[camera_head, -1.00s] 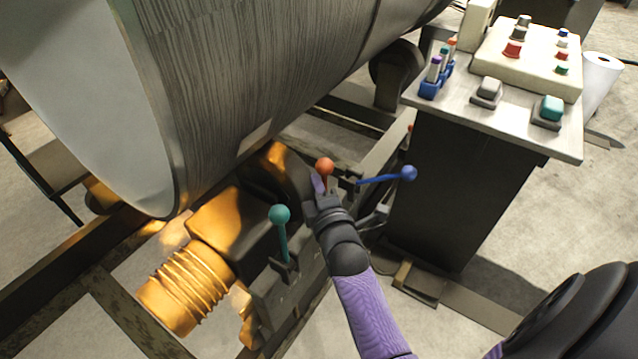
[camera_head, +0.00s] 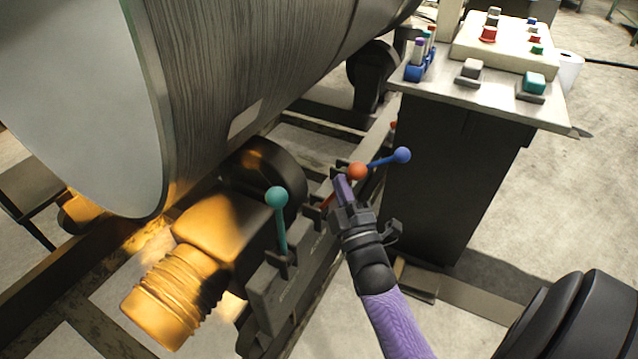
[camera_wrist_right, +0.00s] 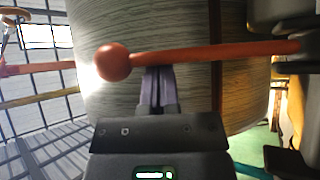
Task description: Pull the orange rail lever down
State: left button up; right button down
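The orange rail lever has a round orange knob (camera_head: 357,171), between the teal lever (camera_head: 277,198) and the blue lever (camera_head: 401,155). Its rod is mostly hidden behind my right gripper in the head view and looks tilted over, leaning right. My right gripper (camera_head: 343,187) is at the lever, its purple fingers just left of the knob. In the right wrist view the orange rod (camera_wrist_right: 215,53) runs across the tips of my purple fingers (camera_wrist_right: 158,72), which are together with nothing seen between them. Whether they touch the rod is unclear. My left gripper is out of view.
A large metal cylinder (camera_head: 265,60) lies on rollers at upper left, above a yellow motor (camera_head: 213,228). A dark pedestal (camera_head: 440,180) with a button panel (camera_head: 505,45) stands close to the right of the levers. Floor is open at far right.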

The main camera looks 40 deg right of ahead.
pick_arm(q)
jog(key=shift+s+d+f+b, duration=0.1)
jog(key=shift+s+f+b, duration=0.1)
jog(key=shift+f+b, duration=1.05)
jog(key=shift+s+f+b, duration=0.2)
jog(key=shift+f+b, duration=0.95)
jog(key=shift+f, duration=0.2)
pick_arm(e)
jog(key=shift+s+d+f+m+t+h, duration=0.2)
jog(key=shift+s+f+m+h, duration=0.35)
jog(key=shift+m+h, duration=0.4)
jog(key=shift+s+d+f+m+t+h, duration=0.1)
jog(key=shift+s+d+f+m+h, duration=0.2)
jog(key=shift+s+f+m+h, duration=0.55)
jog(key=shift+s+d+f+m+t+h, duration=0.2)
jog(key=shift+m+h, duration=0.5)
jog(key=shift+m, duration=0.5)
jog(key=shift+s, duration=0.1)
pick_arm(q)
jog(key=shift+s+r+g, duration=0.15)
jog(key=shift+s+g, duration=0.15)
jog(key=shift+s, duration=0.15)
